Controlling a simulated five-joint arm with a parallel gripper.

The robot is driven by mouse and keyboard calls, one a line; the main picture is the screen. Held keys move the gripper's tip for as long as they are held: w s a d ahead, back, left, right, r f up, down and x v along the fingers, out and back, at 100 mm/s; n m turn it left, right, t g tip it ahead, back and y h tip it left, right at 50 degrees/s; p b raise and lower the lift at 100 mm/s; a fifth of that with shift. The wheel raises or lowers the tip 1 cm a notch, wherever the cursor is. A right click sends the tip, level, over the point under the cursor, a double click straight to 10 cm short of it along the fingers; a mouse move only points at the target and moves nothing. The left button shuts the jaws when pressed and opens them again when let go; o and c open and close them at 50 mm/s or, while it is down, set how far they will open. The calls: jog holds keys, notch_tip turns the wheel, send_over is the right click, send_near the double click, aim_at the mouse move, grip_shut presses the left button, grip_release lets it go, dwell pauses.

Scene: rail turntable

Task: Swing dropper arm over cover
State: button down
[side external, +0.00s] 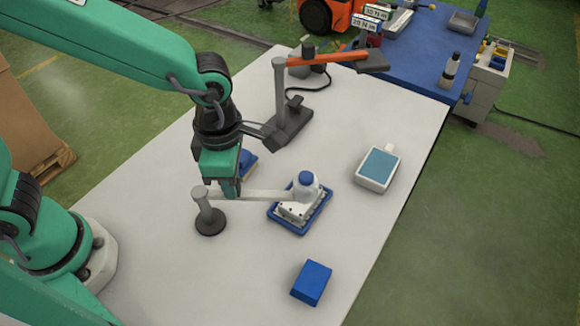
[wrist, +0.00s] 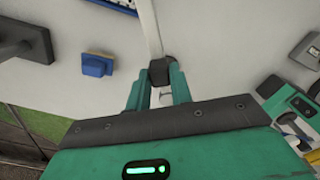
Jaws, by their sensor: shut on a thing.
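The dropper arm (side external: 245,195) is a pale bar that runs from a grey post (side external: 204,212) on a dark round base to a white head with a blue cap (side external: 306,181). The head stands over a blue-rimmed tray (side external: 284,228) with a white, dotted plate in it, likely the cover; the head hides part of it. My gripper (side external: 231,190) is at the bar near the post. In the wrist view my gripper (wrist: 159,90) is shut on a dark knob (wrist: 162,68) of the bar (wrist: 150,28). The tray's blue edge (wrist: 117,4) shows at the top.
A dark stand (side external: 286,128) with an orange arm (side external: 328,58) is behind. A blue and yellow block (wrist: 97,65) lies near my gripper. A white vessel with blue contents (side external: 378,168) is at right, a blue box (side external: 312,283) in front. The table's front middle is clear.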

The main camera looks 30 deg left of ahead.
jog(key=shift+w+a+r+n, duration=0.1)
jog(key=shift+w+a+n, duration=0.25)
jog(key=shift+n, duration=0.45)
jog(key=shift+d, duration=0.1)
jog(key=c, duration=1.2)
grip_release()
jog(key=shift+c, duration=0.2)
jog(key=shift+r, duration=3.85)
